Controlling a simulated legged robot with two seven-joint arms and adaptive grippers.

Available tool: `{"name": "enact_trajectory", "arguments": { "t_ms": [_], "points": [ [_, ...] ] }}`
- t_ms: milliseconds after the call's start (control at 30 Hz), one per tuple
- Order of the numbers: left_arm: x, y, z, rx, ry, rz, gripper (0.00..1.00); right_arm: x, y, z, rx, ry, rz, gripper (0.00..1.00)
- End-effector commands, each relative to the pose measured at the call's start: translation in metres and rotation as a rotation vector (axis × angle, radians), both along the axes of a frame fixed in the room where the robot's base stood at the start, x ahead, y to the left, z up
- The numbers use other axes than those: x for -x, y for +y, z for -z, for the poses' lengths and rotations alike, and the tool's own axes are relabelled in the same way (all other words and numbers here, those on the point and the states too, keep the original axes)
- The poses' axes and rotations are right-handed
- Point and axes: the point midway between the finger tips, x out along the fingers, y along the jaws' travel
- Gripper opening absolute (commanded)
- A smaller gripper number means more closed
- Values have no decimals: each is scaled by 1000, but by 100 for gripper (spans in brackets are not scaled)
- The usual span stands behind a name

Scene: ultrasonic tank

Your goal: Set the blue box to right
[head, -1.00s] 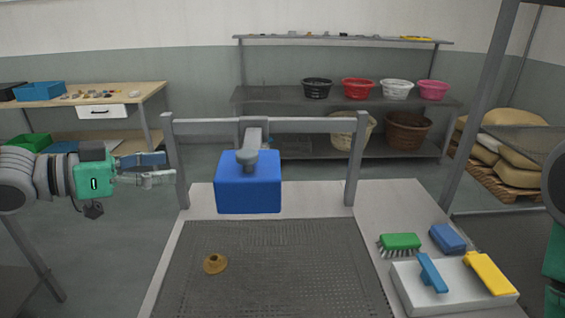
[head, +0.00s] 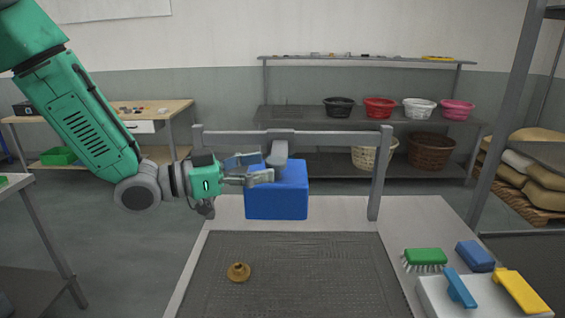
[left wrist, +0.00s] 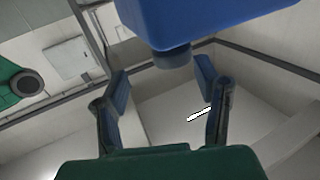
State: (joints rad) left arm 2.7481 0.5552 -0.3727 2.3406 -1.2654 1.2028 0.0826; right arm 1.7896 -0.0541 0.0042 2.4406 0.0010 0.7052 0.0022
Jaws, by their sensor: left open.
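The blue box (head: 283,200) is at the back of the sink-like table, between the two posts of a grey frame. A grey arm (head: 277,155) comes from the frame's crossbar to the top of the box. My left gripper (head: 262,168) is open and empty at the upper left of the box, its fingers near the grey arm's end. In the left wrist view the box (left wrist: 205,18) fills the top, with a grey round piece (left wrist: 172,57) against it between the open fingertips (left wrist: 165,78). I cannot tell whether the fingers touch anything. My right gripper is not in view.
The grey frame's crossbar (head: 340,138) and right post (head: 379,175) stand close around the box. A brown knob-like piece (head: 238,272) lies on the perforated surface (head: 320,270). Brushes, a green one (head: 425,256) among them, are at the right.

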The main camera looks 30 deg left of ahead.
Motion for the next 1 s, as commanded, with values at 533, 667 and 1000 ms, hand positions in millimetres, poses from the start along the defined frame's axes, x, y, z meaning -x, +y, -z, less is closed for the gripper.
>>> {"name": "enact_trajectory", "arguments": {
  "t_ms": [533, 667, 1000],
  "points": [
    [-43, -25, 2, 4, 1, -4, 57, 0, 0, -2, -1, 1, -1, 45],
    [-43, -29, 1, 0, 1, -4, 57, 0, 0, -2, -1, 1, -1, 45],
    [-42, -25, 2, 7, -1, 0, 0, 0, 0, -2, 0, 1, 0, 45]
  ]
}}
